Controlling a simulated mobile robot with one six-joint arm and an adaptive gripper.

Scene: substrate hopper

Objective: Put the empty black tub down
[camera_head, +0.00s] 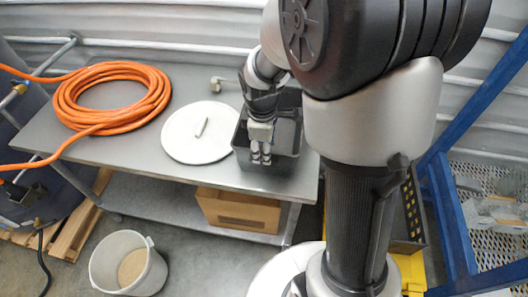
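The black tub (285,168) is at the right end of the grey metal bench, right of a round white lid. The part of its inside that shows looks dark and empty. My gripper (261,159) points down at the tub's near left side, with its fingertips overlapping the tub in the picture. The two fingertips are close together. I cannot tell whether they pinch the tub's wall or only hang beside it.
The bench (110,150) also holds a coiled orange hose (112,70) and the white lid (195,148). A cardboard box (238,212) is on the shelf below. A pale bucket (128,262) stands on the floor. A blue frame (455,225) rises at the right.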

